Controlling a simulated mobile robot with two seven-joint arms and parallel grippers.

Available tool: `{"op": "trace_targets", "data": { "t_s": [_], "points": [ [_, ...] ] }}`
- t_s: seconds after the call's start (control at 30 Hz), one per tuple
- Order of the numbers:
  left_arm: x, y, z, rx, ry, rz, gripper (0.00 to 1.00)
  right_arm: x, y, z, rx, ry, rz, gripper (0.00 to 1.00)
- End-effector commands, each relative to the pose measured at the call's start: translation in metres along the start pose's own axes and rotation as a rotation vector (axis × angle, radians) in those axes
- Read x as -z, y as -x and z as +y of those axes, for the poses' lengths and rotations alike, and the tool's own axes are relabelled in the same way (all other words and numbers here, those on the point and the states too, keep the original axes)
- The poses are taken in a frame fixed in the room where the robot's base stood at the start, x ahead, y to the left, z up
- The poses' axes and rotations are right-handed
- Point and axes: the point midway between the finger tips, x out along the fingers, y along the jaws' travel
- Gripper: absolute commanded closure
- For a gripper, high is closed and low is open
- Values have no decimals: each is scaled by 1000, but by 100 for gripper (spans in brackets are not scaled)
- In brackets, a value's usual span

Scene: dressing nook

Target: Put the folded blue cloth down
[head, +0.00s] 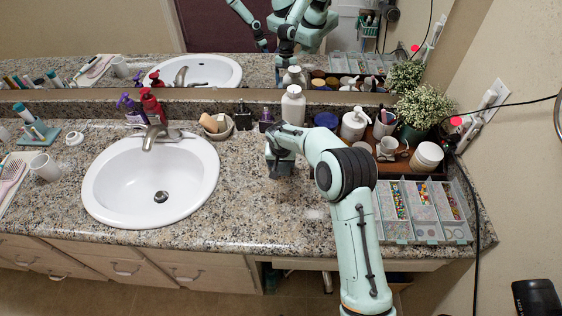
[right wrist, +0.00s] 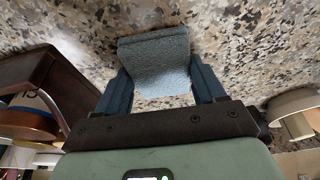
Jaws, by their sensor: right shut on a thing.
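The folded blue cloth (right wrist: 157,62) is a small grey-blue bundle between the two fingers of my right gripper (right wrist: 160,82) in the right wrist view. The fingers press on its two sides. In the head view my right gripper (head: 281,170) points down over the speckled counter (head: 250,210), right of the sink. The cloth is hidden there by the gripper. I cannot tell whether the cloth touches the counter. My left gripper does not show directly.
The white sink (head: 150,185) lies left. A soap bowl (head: 216,126) and a white bottle (head: 293,106) stand behind the gripper. A dark wooden tray (head: 405,157) and open compartment boxes (head: 420,233) are right. The front middle counter is clear. A mirror lines the back.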

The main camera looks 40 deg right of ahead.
Motion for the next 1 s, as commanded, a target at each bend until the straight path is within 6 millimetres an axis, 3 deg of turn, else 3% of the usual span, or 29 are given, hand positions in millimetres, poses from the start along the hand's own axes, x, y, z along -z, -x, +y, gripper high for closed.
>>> {"op": "trace_targets", "data": {
  "t_s": [0.23,0.27,0.33,0.77,1.0],
  "points": [
    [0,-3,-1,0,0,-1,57,-1,-3,0,0,0,1,55],
    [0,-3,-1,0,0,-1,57,-1,-3,0,0,0,1,28],
    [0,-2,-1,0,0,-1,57,-1,-2,0,1,0,1,5],
    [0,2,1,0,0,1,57,1,3,-1,1,0,1,5],
    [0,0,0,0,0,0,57,2,46,-1,3,0,5,5]
  ]
}}
